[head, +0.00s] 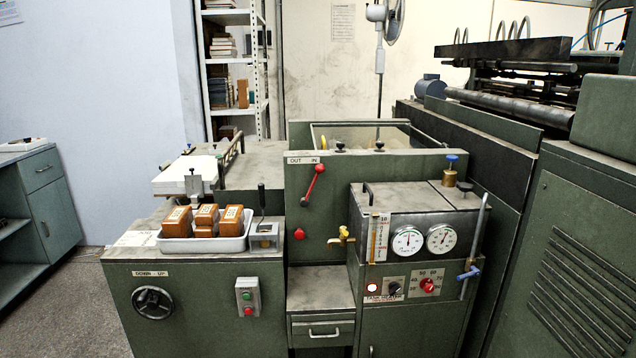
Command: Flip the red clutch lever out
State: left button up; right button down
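The red clutch lever (312,185) is on the upright green panel of the machine, below a white label plate (303,160) reading OUT on the left and IN on the right. The lever runs from a lower pivot up to a round red knob. It leans to the right, with its knob under the IN side. Nothing touches it. Neither of my grippers shows in the head view.
Left of the lever, a white tray (245,240) of orange-brown boxes (206,220) stands on the green cabinet. A yellow tap (342,236) and a gauge box (424,205) are at lower right. The panel around the lever is clear.

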aim_at(319, 168)
jog(key=u, duration=0.35)
jog(key=i, duration=1.7)
jog(key=u, duration=0.1)
